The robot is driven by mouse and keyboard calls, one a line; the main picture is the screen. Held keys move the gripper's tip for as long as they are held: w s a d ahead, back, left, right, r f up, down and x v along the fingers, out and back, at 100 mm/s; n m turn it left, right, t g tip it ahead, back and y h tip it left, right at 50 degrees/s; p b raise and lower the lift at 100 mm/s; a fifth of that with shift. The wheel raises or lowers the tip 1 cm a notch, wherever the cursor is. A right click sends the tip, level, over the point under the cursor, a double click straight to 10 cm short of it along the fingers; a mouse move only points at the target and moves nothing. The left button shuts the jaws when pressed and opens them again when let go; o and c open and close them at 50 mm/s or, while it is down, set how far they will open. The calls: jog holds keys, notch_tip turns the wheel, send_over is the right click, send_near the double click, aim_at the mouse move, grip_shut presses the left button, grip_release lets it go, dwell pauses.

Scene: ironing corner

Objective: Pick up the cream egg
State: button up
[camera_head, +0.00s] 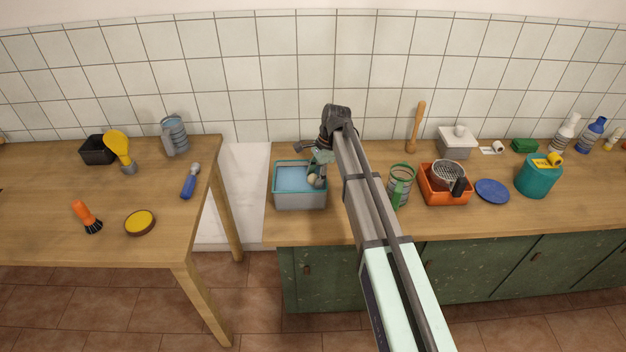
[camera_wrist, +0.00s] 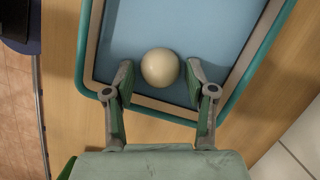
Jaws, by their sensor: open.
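The cream egg (camera_wrist: 160,67) is a smooth, pale round thing in the wrist view, lying over the blue floor of a grey basin with a teal rim (camera_wrist: 84,45). My gripper (camera_wrist: 158,76) is open, with one finger on each side of the egg's near half. I cannot tell whether the fingers touch it. In the head view the basin (camera_head: 300,200) stands on the wooden counter, and my gripper (camera_head: 317,172) reaches down into its right side. The egg (camera_head: 312,180) shows there only as a small pale patch, partly hidden by the gripper.
Right of my arm are a green-banded glass (camera_head: 400,187), an orange bin (camera_head: 440,190) with things in it, a blue plate (camera_head: 492,191) and a teal canister (camera_head: 537,178). A separate wooden table (camera_head: 60,220) stands at left, across a gap. The tiled wall is close behind.

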jog(key=shift+x, duration=0.85)
jog(key=c, duration=0.4)
jog(key=shift+r, duration=0.1)
jog(key=shift+c, duration=0.2)
